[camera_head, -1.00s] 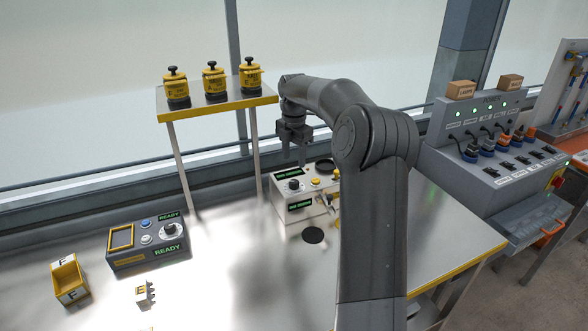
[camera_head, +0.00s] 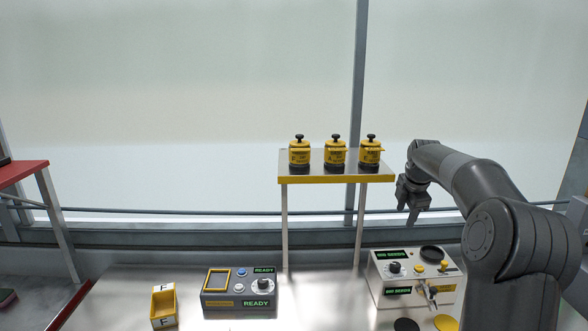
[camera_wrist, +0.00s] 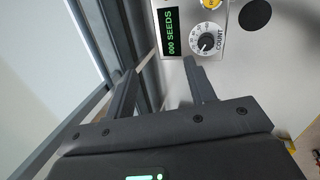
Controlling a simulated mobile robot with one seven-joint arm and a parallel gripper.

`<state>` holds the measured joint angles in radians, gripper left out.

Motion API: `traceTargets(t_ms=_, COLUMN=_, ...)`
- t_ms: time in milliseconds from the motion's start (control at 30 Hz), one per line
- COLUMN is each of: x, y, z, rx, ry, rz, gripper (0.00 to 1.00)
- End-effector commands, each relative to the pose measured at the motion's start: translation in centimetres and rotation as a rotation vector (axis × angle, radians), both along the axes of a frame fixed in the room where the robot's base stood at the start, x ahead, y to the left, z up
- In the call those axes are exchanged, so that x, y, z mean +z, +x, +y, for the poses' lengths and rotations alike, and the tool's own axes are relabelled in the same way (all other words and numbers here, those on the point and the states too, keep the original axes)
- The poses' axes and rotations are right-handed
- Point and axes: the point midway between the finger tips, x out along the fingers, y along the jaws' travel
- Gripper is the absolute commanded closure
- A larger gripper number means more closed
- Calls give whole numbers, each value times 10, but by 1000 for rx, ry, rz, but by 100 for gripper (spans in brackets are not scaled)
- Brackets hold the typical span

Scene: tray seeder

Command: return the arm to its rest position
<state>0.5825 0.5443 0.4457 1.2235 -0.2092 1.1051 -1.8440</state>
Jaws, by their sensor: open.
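My gripper (camera_head: 412,208) hangs at the end of my arm, above the back of the white seed counter box (camera_head: 414,278), with its fingers pointing down. It is open and holds nothing that I can see. In the wrist view, its two dark fingers (camera_wrist: 163,88) stand apart, with the counter's "000 SEEDS" display (camera_wrist: 172,32) and COUNT dial (camera_wrist: 207,40) beyond them. My arm reaches in from the right side of the head view, bent at a large joint.
A shelf (camera_head: 335,179) with three yellow canisters (camera_head: 335,154) stands left of my gripper. On the bench are a dark READY control box (camera_head: 238,290), a yellow bin marked F (camera_head: 164,308) and a black disc (camera_head: 406,325). A red-topped table (camera_head: 22,172) stands far left.

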Motion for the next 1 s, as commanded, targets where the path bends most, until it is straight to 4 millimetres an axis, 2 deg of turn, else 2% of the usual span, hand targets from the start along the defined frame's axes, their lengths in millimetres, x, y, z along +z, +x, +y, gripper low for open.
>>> traceTargets(t_ms=33, x=19, y=8, z=-9, rx=-73, ry=6, rz=-95, gripper=50)
traceTargets(t_ms=167, x=63, y=25, z=-29, rx=-252, ry=48, rz=-329, gripper=50)
traceTargets(t_ms=200, x=81, y=28, z=-33, rx=-301, ry=61, rz=-402, gripper=50)
traceTargets(t_ms=300, x=119, y=18, z=-13, rx=-338, ry=66, rz=-488, gripper=50)
traceTargets(t_ms=633, x=203, y=-45, z=59, rx=-368, ry=46, rz=-606, gripper=50)
traceTargets(t_ms=700, x=209, y=-63, z=75, rx=-393, ry=63, rz=-614, gripper=50)
traceTargets(t_ms=767, x=205, y=-80, z=88, rx=-437, ry=95, rz=-602, gripper=50)
traceTargets(t_ms=1000, x=170, y=-169, z=138, rx=-689, ry=260, rz=-513, gripper=50)
